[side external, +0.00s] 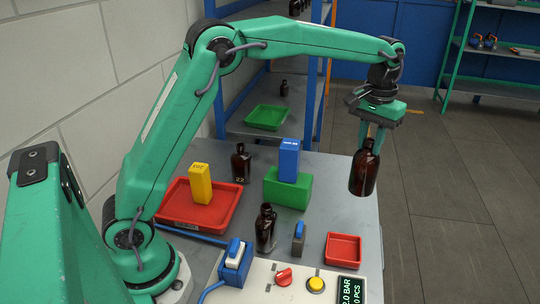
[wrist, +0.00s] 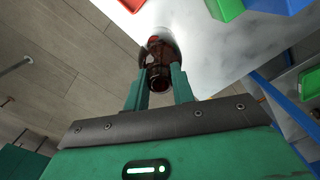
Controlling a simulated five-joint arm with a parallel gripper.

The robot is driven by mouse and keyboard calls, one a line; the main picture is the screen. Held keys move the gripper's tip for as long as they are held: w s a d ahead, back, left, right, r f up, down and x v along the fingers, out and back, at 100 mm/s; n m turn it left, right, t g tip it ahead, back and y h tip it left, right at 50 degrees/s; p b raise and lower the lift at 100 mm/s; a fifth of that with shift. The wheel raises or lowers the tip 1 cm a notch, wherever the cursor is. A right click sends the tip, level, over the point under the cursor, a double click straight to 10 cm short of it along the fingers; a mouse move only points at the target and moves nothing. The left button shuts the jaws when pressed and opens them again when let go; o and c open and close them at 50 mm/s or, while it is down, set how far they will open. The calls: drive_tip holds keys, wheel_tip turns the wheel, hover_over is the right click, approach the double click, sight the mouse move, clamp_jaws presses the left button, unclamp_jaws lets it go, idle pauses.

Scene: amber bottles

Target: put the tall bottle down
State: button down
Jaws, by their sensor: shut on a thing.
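My gripper (side external: 374,132) is shut on the tall bottle (side external: 364,175), a dark amber bottle held by its neck. It hangs close to upright at the right edge of the grey table (side external: 335,205), apparently above the tabletop; the exact gap under it is not clear. In the wrist view the bottle (wrist: 158,50) sits between the two green fingers (wrist: 158,76), with the table's edge and the floor beyond it. Two other amber bottles stand on the table, one at the back (side external: 241,164) and one nearer the front (side external: 266,230).
A blue box (side external: 289,160) stands on a green block (side external: 288,190) left of the held bottle. A small red tray (side external: 343,250) lies near the front right. A yellow box (side external: 200,184) stands in a larger red tray (side external: 178,216). A control panel (side external: 300,290) lines the front.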

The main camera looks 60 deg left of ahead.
wheel_tip(320, 180, up, 11)
drive_tip(key=s+a+n, duration=0.3)
drive_tip(key=a+n, duration=0.1)
drive_tip(key=a, duration=0.8)
drive_tip(key=s+a+n, duration=0.3)
drive_tip(key=a+n, duration=0.1)
drive_tip(key=a, duration=0.8)
drive_tip(key=s+a+n, duration=0.9)
drive_tip(key=s+a, duration=0.7)
drive_tip(key=a, duration=0.1)
wheel_tip(320, 180, down, 11)
drive_tip(key=s+a+f, duration=0.5)
drive_tip(key=a+f, duration=0.5)
drive_tip(key=f, duration=0.1)
drive_tip(key=shift+a, duration=0.15)
drive_tip(key=shift+f, duration=0.2)
